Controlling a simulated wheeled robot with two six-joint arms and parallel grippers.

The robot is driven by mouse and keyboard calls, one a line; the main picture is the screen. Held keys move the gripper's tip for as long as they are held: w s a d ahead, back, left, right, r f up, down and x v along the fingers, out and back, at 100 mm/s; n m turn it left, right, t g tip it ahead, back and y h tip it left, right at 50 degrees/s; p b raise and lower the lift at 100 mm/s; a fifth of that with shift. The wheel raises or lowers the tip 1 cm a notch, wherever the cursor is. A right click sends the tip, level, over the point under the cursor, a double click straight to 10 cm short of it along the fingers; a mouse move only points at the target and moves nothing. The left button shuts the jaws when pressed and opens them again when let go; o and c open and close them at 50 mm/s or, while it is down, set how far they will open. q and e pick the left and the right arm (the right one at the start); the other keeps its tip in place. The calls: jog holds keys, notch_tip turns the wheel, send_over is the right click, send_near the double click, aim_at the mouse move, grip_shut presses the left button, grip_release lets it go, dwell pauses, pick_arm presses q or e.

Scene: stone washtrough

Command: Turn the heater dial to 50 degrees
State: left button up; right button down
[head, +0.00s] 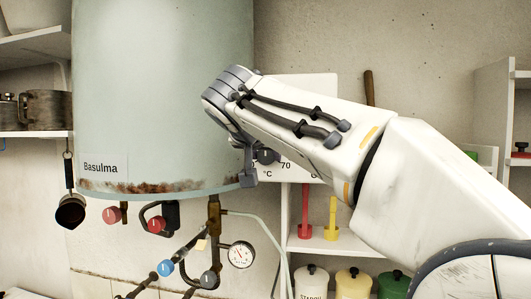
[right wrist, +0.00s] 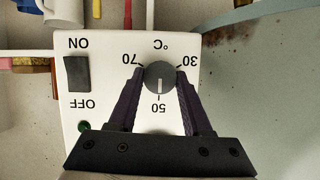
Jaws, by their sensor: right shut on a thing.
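The heater's white control box (right wrist: 105,50) fills the middle of the right wrist view, with its lettering upside down. Its round grey dial (right wrist: 160,76) has a white mark that points down in the picture, in line with the printed 50. The 70 is on the left and the 30 on the right. My right gripper (right wrist: 160,80) has one finger on each side of the dial and is shut on it. In the head view my right gripper (head: 257,166) is in front of the box (head: 306,88) and hides most of the dial. My left gripper is out of view.
Beside the dial are a dark ON/OFF switch (right wrist: 77,74) and a green lamp (right wrist: 84,126). The pale, rust-edged boiler tank (head: 150,90) stands left of the box. Valves, pipes and a pressure gauge (head: 240,254) hang below it. A shelf with lidded pots (head: 353,284) is lower right.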

jog(key=shift+c, duration=1.6)
grip_release()
jog(key=b+v, duration=0.2)
jog(key=v, duration=0.8)
jog(key=shift+s+r, duration=0.15)
jog(key=shift+s, duration=0.1)
jog(key=shift+a, duration=0.1)
